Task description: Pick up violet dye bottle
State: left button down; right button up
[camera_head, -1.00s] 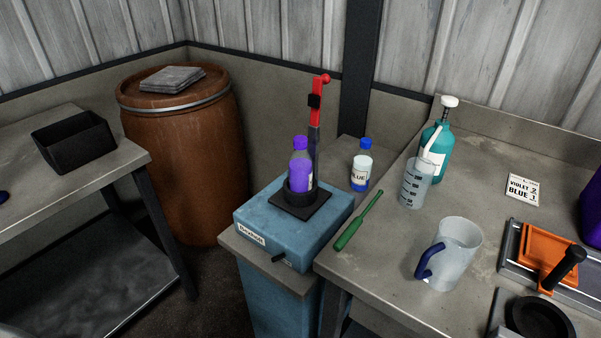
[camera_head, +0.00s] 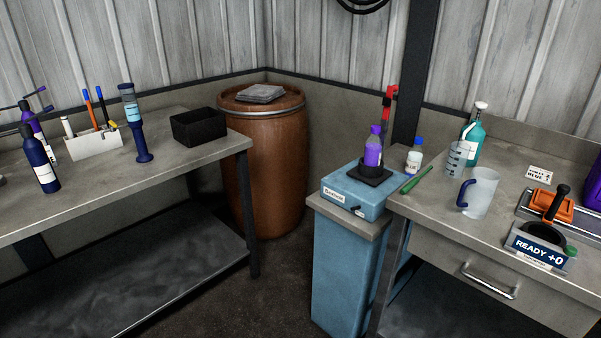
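A bottle of violet liquid with a violet cap (camera_head: 373,147) stands upright in the black holder (camera_head: 370,174) on top of the blue disperser box (camera_head: 352,191). A dark bottle with a violet top and a white label (camera_head: 38,131) stands at the far left of the left table, partly hidden by a dark blue bottle (camera_head: 43,164) in front of it. I cannot read which of them is labelled as the violet dye. Neither of my grippers shows in the head view.
The left table (camera_head: 190,172) also bears a white pen holder (camera_head: 94,144), a dark blue tool (camera_head: 134,122) and a black bin (camera_head: 199,126). A rusty barrel (camera_head: 272,170) stands behind the gap between the tables. The right bench holds a jug (camera_head: 479,192) and a teal bottle (camera_head: 472,142).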

aim_at(373, 152)
jog(key=u, duration=1.05)
jog(key=i, duration=1.5)
jog(key=z, duration=0.2)
